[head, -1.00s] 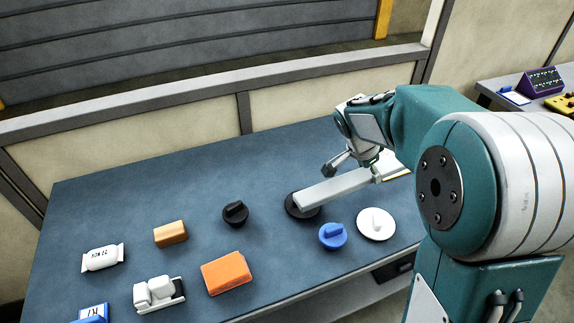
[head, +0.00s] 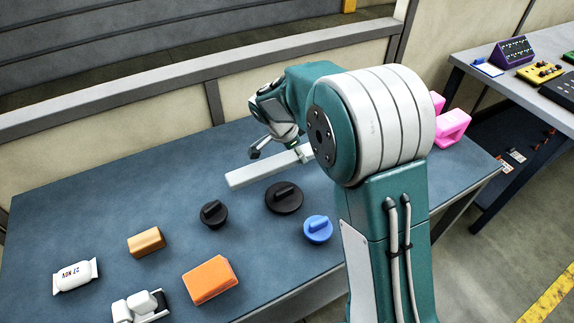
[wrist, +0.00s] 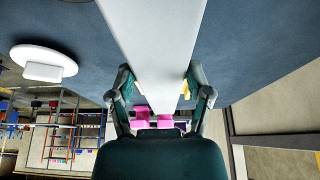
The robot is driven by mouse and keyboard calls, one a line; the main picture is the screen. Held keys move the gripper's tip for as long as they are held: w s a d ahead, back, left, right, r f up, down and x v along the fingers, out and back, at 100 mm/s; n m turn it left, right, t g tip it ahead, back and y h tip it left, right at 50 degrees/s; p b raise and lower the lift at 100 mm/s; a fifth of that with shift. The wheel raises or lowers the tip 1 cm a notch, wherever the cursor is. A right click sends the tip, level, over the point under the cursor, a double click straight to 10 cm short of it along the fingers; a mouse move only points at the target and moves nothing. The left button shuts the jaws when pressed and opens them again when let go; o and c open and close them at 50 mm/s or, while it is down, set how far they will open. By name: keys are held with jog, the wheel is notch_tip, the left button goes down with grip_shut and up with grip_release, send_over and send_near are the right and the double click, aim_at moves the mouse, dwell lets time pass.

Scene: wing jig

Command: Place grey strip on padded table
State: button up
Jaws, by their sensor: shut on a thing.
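The grey strip (head: 262,172) is a long, pale, flat bar held over the blue padded table (head: 110,190) in the head view. My gripper (head: 279,147) is shut on the strip, near its right part. In the wrist view, my gripper (wrist: 162,88) has a finger on each side of the strip (wrist: 155,35), which runs to the top edge. In the head view my arm hides the strip's right end. I cannot tell whether the strip touches the table top.
A large black knob (head: 284,198), a smaller black knob (head: 214,214), a blue knob (head: 318,229), an orange block (head: 209,279), a tan block (head: 146,242) and a white packet (head: 75,276) lie on the table. Pink pieces (head: 452,126) are at its right. The left back area is clear.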

aim_at(292, 170)
jog(key=a+f, duration=0.1)
jog(key=f, duration=0.2)
jog(key=shift+w+a, duration=0.35)
jog(key=shift+a, duration=0.05)
jog(key=shift+a+f, duration=0.2)
jog(key=shift+f, duration=1.3)
jog(key=o, duration=1.3)
jog(key=shift+d+f, duration=0.1)
jog(key=v, duration=1.2)
